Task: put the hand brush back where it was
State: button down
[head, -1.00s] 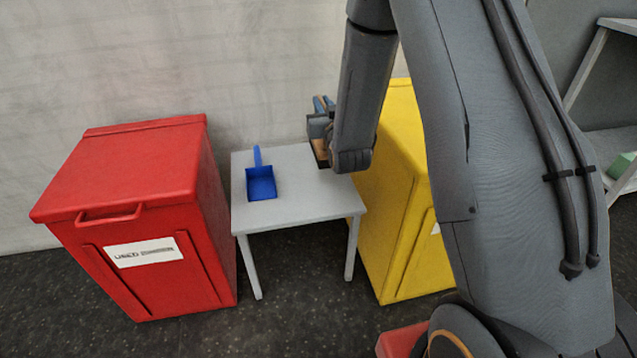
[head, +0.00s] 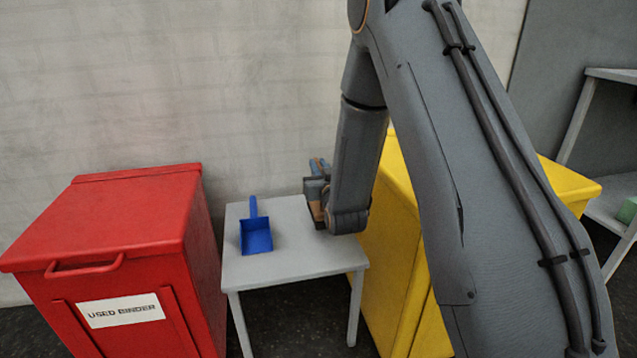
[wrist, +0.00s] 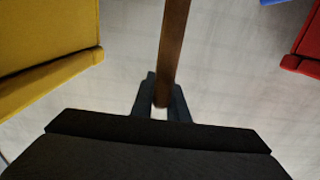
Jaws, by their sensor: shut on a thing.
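My gripper (head: 318,167) is at the back right of the small grey table (head: 290,262), over or beside its far edge. In the wrist view its two fingers (wrist: 161,103) are shut on the brown handle of the hand brush (wrist: 173,45), which runs away from the fingers to the top of the picture. The brush's bristles are not seen. In the head view my wrist hides most of the brush, and I cannot tell whether it touches the table. A blue dustpan (head: 256,236) lies on the table, left of my gripper.
A red bin (head: 120,225) labelled "USED BINDER" stands left of the table. A yellow bin (head: 392,240) stands close on its right, partly behind my arm. A pale wall (head: 230,90) is behind. A shelf (head: 610,205) with a green item (head: 627,210) is at the right.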

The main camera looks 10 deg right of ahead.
jog(key=shift+f+b, duration=0.45)
jog(key=shift+f, duration=1.35)
jog(key=c, duration=1.7)
grip_release()
